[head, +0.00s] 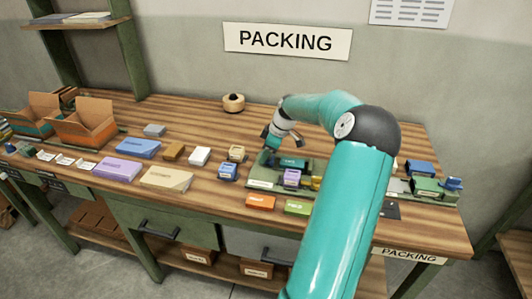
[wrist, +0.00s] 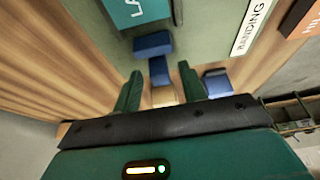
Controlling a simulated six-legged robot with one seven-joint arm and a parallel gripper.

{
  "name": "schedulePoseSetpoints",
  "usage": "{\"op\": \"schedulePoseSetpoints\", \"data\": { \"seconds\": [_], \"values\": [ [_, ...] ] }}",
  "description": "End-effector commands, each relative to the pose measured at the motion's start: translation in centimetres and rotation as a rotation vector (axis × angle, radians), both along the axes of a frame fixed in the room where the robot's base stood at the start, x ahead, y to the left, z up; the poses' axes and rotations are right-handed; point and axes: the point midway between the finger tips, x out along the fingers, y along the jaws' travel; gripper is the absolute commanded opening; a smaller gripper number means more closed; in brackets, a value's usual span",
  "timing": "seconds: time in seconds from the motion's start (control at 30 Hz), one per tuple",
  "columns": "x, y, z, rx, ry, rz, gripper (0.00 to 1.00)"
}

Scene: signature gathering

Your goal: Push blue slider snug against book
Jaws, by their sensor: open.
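The blue slider (wrist: 152,44) lies on the green base in the wrist view. A blue upright part (wrist: 158,70) and a tan piece stand just behind it, between my fingers. A teal book (wrist: 140,10) with white letters lies just beyond the slider, at the top edge and partly cut off. A narrow strip of green seems to show between them. My gripper (wrist: 160,72) is open, one green finger on each side of the blue upright part. In the head view my gripper (head: 271,139) is low over the left end of the green base (head: 262,184); the teal book (head: 293,162) shows there.
A BANDING label (wrist: 252,25), an orange item (wrist: 302,14) and another blue block (wrist: 215,82) lie to the right in the wrist view. In the head view, a blue item (head: 228,171) and an orange block (head: 260,202) are near the base. A round wooden object (head: 233,103) stands behind.

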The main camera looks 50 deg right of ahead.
Motion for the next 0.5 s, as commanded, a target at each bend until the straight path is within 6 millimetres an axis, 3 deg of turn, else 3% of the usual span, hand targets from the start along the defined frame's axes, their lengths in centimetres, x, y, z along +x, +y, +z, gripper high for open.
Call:
{"op": "schedulePoseSetpoints", "data": {
  "seconds": [0.07,0.3,0.5],
  "values": [
    [0.0,-0.01,0.02,0.0,0.0,0.0,0.42],
    [-0.01,-0.03,0.05,-0.001,0.0,0.0,0.0],
    [-0.27,-0.16,0.07,-0.001,0.001,-0.001,0.0]
  ]
}}
